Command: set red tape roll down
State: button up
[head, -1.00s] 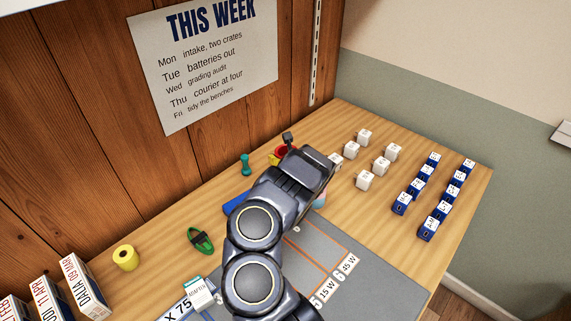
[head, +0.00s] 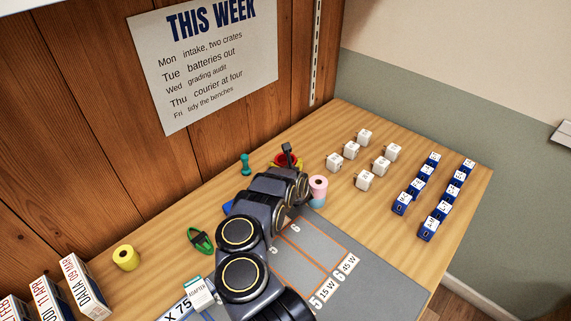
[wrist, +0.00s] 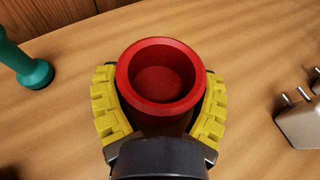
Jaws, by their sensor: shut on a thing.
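The red tape roll (wrist: 160,82) sits between the two yellow finger pads of my gripper (wrist: 160,98) in the wrist view. The pads press on it from the left and right, and its round opening faces the camera. In the head view the red roll (head: 283,156) shows partly, at the back of the table near the wood wall, with my arm in front of it. Its underside is hidden, so I cannot tell whether it touches the table.
A teal dumbbell-shaped piece (head: 245,164) stands left of the roll. A pink roll (head: 318,183) stands to the right, above something light blue. Several white cubes (head: 364,179) lie further right. A grey mat (head: 375,288) lies in front. A yellow roll (head: 125,257) stands far left.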

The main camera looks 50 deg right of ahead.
jog(key=o, duration=1.1)
jog(key=shift+f, duration=0.1)
jog(key=shift+c, duration=0.2)
